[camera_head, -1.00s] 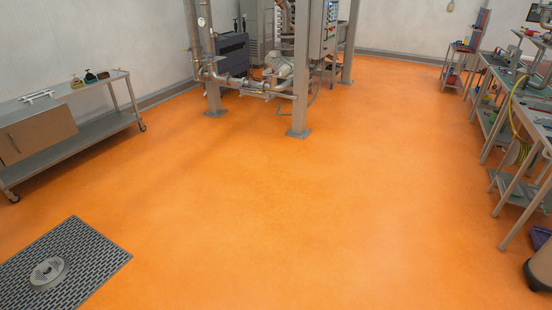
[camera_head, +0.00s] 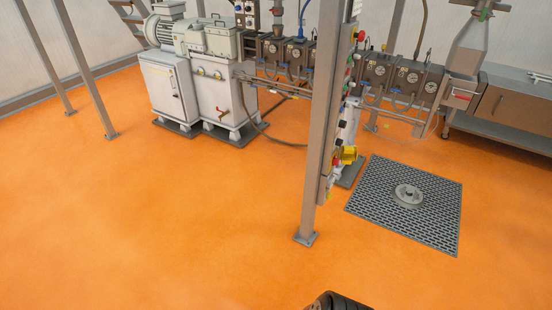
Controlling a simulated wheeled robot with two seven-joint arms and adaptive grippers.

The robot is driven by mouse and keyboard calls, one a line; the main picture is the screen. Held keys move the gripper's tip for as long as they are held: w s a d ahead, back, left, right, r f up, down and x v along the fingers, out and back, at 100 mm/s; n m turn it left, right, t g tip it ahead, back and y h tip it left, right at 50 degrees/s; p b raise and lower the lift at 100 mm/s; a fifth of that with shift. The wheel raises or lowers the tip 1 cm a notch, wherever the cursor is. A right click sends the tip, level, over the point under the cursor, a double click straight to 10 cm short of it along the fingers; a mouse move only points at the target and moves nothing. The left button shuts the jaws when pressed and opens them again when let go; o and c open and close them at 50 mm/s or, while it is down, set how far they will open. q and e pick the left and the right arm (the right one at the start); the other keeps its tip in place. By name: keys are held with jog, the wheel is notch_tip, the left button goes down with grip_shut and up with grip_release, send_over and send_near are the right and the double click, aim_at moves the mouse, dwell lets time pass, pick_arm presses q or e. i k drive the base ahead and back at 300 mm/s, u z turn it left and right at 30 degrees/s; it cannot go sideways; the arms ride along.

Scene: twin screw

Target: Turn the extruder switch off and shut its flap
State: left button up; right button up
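The extruder (camera_head: 285,50) stands at the back, a row of dark barrel blocks with a white drive cabinet (camera_head: 208,95) and motor at its left end. In front of it is a grey post (camera_head: 322,130) with a control panel seen nearly edge-on. Low on the post's right side sits a yellow part (camera_head: 347,154), perhaps the switch with its flap; its position and whether the flap is open are too small to tell. Neither gripper can be made out; only a dark rounded part shows at the bottom edge.
A floor grate (camera_head: 435,222) with a round drain cover lies right of the post. A steel bench (camera_head: 510,130) with a drawer stands at the back right. Another post (camera_head: 85,75) stands at the left. The orange floor in front is clear.

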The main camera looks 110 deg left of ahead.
aim_at(336, 161)
jog(key=u, duration=2.2)
